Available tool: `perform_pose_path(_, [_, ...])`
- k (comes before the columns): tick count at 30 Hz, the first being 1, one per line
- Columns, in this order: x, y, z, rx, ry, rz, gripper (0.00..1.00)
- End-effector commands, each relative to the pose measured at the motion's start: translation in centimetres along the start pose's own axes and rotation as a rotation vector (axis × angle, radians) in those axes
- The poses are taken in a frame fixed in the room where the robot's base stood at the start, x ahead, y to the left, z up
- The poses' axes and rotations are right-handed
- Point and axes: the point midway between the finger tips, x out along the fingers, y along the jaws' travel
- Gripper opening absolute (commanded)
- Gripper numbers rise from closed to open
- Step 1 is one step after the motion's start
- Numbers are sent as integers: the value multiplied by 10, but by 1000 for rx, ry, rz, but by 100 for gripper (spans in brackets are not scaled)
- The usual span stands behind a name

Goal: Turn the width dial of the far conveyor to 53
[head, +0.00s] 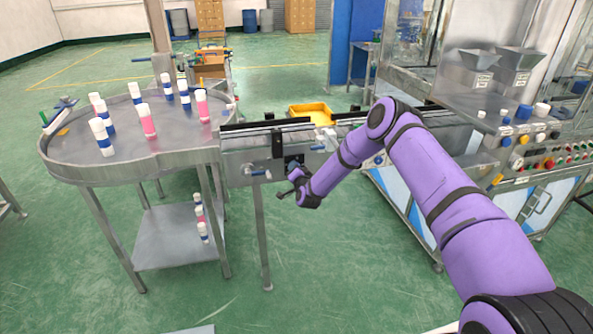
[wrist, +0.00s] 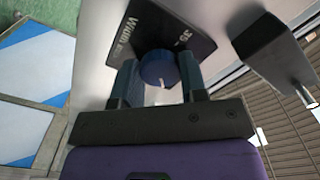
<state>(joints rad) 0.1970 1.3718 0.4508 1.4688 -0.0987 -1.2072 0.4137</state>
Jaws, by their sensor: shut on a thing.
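The width dial (wrist: 158,68) is a blue round knob with a white pointer mark, in the wrist view. It sits on a black plate (wrist: 180,22) lettered "Width", with the number 35 legible near the edge. My gripper (wrist: 159,84) has one finger on each side of the knob and is shut on it. In the head view my gripper (head: 288,187) reaches the front side of the conveyor (head: 238,160). The exact dial reading is not clear.
A round steel table (head: 75,150) with several white, blue and pink bottles stands left of the conveyor. A machine with a button panel (head: 545,160) stands at the right. In the wrist view a dark block with a metal rod (wrist: 270,48) is close to my right finger.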

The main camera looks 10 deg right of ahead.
Motion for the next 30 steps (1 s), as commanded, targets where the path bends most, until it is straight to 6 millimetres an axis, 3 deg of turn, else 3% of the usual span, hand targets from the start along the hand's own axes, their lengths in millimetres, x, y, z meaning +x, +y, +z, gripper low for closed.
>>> perform_pose_path(18, [0,1,0,581,0,3,16])
perform_pose_path(30, [-1,1,1,841,-1,3,16])
